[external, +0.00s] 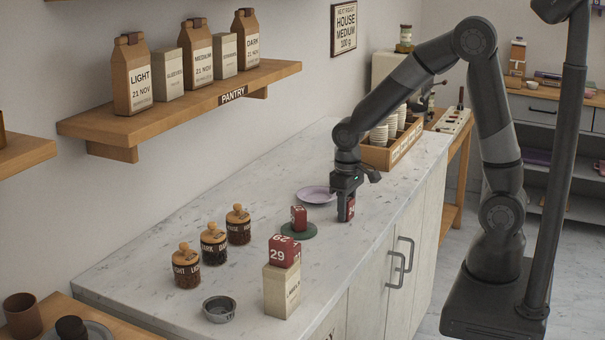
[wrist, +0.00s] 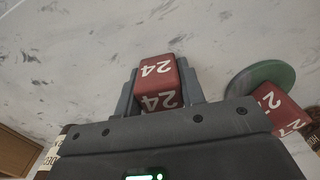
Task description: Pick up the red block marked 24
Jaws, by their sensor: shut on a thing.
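The red block marked 24 (wrist: 158,72) is between the fingers of my gripper (wrist: 160,92) in the wrist view, with the number showing on two faces. In the external view my gripper (external: 346,200) points down at the marble counter, shut on the red block (external: 351,209), which is mostly hidden by the fingers. I cannot tell whether the block touches the counter. A second red block (external: 299,218) stands on a round green coaster (external: 299,233) to the left of my gripper. A third red block marked 29 (external: 284,251) rests on top of a pale box (external: 282,292) nearer the front.
A lilac plate (external: 316,195) lies just behind my gripper. Several corked jars (external: 214,245) stand along the wall side, with a grey metal bowl (external: 219,309) in front. A wooden crate of cups (external: 394,154) is farther back. The counter (external: 345,255) right of the coaster is clear.

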